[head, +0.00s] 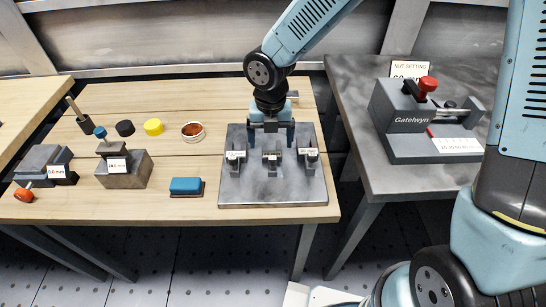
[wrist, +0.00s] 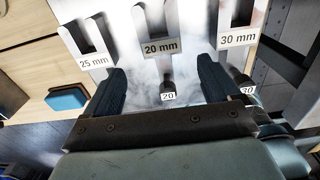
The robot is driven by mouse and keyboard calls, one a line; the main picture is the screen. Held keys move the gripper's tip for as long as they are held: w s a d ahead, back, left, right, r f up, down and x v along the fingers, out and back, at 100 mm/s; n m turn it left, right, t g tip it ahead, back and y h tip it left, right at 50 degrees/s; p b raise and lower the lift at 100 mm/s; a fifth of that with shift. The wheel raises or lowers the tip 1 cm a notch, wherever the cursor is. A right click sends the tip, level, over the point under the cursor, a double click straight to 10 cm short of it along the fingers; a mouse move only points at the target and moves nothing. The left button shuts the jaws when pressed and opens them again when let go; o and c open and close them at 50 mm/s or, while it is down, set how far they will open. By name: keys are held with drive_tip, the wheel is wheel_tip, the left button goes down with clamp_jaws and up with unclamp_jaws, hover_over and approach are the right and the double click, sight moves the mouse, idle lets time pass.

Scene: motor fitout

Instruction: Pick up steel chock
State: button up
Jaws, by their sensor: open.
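No piece is plainly marked as the steel chock, so I cannot tell for certain which it is. On a grey plate (head: 250,188) stand several small grey steel pieces; three in a row, the left (head: 236,157), middle (head: 272,158) and right (head: 308,155), bear white labels. In the wrist view forked steel pieces read 25 mm (wrist: 93,40), 20 mm (wrist: 153,25) and 30 mm (wrist: 237,18). My gripper (head: 271,140) is open, pointing down over the plate. A small dark post tagged 20 (wrist: 167,87) shows between its fingers, apart from both.
Left on the wooden bench are a grey block with a handle (head: 125,172), a vice-like device (head: 45,165), a blue pad (head: 186,186), a yellow cap (head: 154,127) and a round tin (head: 192,131). A Gatelwyn machine (head: 410,140) stands on the right bench.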

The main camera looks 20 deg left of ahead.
sight(272, 153)
drive_tip(key=shift+w+d+f, duration=0.1)
drive_tip(key=shift+d+f, duration=0.05)
drive_tip(key=shift+f, duration=2.85)
drive_tip(key=c, duration=1.5)
